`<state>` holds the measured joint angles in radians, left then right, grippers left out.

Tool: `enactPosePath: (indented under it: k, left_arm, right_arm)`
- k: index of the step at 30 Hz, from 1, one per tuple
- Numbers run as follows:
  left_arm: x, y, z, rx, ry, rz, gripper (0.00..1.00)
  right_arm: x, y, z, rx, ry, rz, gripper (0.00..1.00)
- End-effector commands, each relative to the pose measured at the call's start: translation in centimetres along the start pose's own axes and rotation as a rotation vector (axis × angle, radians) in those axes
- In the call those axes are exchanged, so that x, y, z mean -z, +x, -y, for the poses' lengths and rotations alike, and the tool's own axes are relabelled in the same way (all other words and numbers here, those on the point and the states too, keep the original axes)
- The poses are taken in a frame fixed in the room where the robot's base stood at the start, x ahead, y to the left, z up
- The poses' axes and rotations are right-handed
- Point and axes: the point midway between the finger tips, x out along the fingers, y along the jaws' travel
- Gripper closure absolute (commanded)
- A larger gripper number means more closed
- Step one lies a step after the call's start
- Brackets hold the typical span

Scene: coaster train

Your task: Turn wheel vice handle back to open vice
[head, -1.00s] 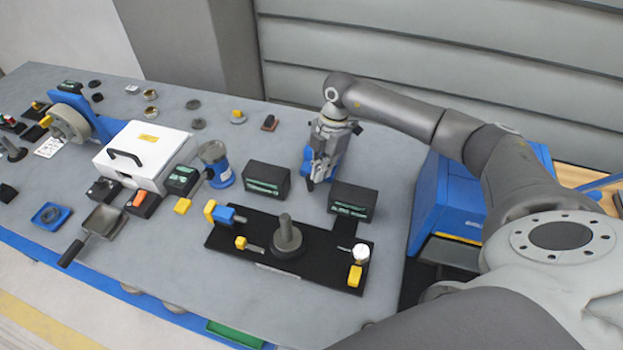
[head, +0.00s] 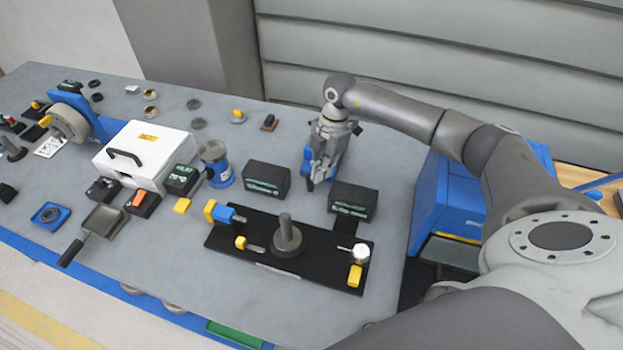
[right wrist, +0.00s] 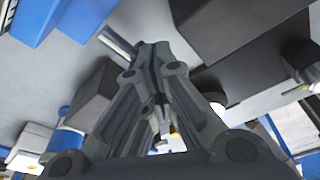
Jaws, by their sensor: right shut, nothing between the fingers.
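A blue body (head: 337,158), probably the wheel vice, stands on the bench between two black boxes and is largely hidden behind my right gripper (head: 311,184). The vice handle cannot be made out in the head view. My right gripper points down in front of the blue body, shut and empty. In the right wrist view its closed fingertips (right wrist: 152,50) lie near a thin metal bar (right wrist: 118,40), beside a blue block (right wrist: 45,15). I cannot tell whether the fingers touch that bar. My left gripper is out of view.
Black boxes stand left (head: 266,181) and right (head: 353,201) of the right gripper. In front lies a black fixture plate (head: 318,271) with a grey spindle (head: 286,235). A white case (head: 145,150) is further left. A blue cabinet (head: 440,195) stands right, under my arm.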

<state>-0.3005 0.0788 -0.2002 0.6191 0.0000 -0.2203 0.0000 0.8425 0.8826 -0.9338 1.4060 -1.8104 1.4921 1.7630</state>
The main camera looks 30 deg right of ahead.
Motion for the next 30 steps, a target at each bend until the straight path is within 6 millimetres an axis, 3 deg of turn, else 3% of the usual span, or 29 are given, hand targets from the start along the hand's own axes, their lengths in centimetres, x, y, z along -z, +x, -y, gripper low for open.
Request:
enactPosePath:
  k: [30]
  left_arm:
    - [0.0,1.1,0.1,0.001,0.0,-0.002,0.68]
  right_arm:
    - [-0.4,1.9,0.0,0.0,0.0,0.0,1.0]
